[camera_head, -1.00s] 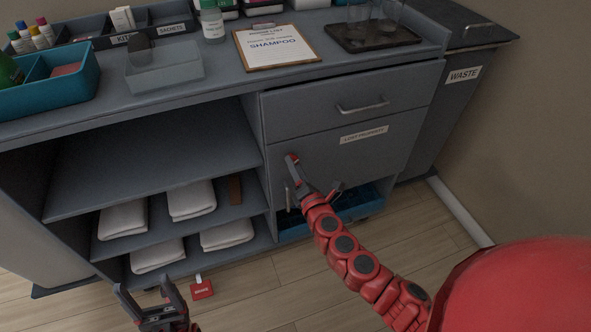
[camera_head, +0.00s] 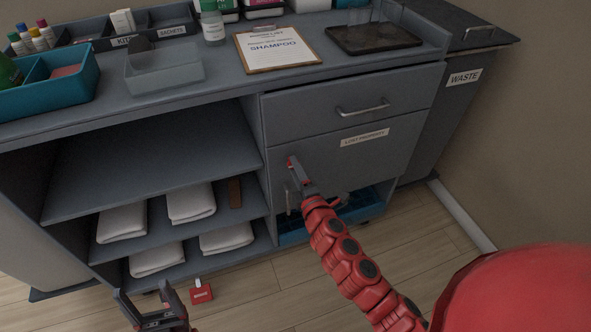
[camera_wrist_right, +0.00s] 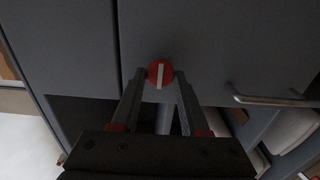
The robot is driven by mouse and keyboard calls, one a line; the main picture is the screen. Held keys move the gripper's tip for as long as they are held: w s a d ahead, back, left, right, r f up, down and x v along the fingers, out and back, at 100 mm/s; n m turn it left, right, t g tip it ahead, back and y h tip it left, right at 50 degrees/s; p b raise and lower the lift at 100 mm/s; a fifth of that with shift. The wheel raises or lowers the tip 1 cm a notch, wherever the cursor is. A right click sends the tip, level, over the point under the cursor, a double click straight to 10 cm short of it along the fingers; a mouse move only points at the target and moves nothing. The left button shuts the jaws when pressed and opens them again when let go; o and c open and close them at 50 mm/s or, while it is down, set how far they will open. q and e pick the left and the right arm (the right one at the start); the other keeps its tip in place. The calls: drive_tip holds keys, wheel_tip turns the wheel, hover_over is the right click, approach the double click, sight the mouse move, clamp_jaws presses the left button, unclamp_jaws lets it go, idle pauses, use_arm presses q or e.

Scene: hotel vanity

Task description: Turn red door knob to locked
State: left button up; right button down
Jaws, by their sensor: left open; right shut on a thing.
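The red door knob (camera_wrist_right: 160,73), round with a white bar, is on the grey lower door (camera_head: 390,157) labelled "LOST PROPERTY". In the right wrist view its bar runs nearly along the gripper's length. My right gripper (camera_wrist_right: 160,79) has its fingertips on either side of the knob and is shut on it. In the head view, my right gripper (camera_head: 297,164) is at the door's left edge and largely covers the knob. My left gripper (camera_head: 150,299) is open and empty, low in front of the shelves at the bottom edge.
A drawer (camera_head: 310,112) with a bar handle is above the door. A metal handle (camera_wrist_right: 270,101) is near the knob. Open shelves with folded white towels (camera_head: 190,203) are to the left. A red tag (camera_head: 201,292) is near my left gripper. A blue bin (camera_head: 368,207) is below the door.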

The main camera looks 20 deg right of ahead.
drive_tip(key=shift+d, duration=0.1)
idle(0.3)
drive_tip(key=shift+c, duration=2.2)
unclamp_jaws()
drive_tip(key=shift+s, duration=0.1)
drive_tip(key=s, duration=1.7)
drive_tip(key=shift+s+d+p, duration=0.15)
drive_tip(key=shift+d+p, duration=0.1)
drive_tip(key=shift+p, duration=0.1)
